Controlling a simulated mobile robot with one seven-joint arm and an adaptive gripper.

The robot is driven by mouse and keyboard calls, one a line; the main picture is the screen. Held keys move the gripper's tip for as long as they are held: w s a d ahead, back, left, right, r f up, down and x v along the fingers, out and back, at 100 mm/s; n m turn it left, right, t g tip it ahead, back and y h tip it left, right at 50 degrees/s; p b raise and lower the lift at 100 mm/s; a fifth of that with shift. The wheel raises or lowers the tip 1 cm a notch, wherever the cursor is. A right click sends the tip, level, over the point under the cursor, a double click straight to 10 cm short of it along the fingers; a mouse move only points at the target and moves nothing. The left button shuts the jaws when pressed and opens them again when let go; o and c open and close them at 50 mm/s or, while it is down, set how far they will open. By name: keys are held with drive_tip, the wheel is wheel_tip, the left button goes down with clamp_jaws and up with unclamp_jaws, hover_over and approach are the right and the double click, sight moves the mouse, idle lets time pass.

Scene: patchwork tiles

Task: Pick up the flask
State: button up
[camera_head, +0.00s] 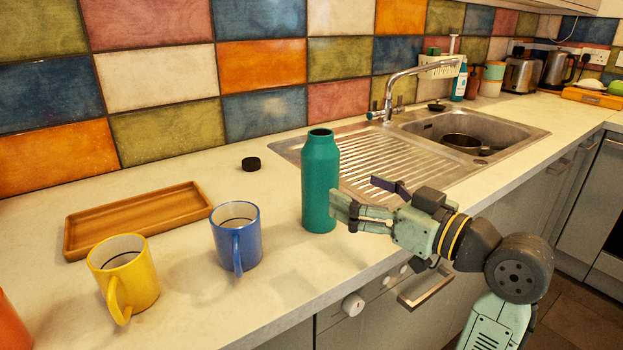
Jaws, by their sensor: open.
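The flask (319,180) is a teal-green bottle with an open, dark mouth. It stands upright on the pale counter, left of the sink's drainboard. My gripper (352,202) is open, just right of the flask and pointing left toward it. One finger overlaps the flask's right edge in the picture; I cannot tell whether it touches. No object shows between the fingers.
A blue mug (236,240), a yellow mug (123,275) and a wooden tray (137,218) stand left of the flask. A black cap (251,164) lies behind it. The steel drainboard (372,160) and a sink holding a pan (466,143) are to the right.

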sight(334, 181)
drive_tip(key=p+x, duration=0.3)
drive_tip(key=x, duration=0.5)
drive_tip(key=shift+a, duration=0.25)
drive_tip(key=shift+w+a+f, duration=0.1)
drive_tip(key=shift+w+a, duration=0.15)
drive_tip(key=shift+w, duration=0.1)
drive_tip(key=shift+c, duration=0.2)
clamp_jaws()
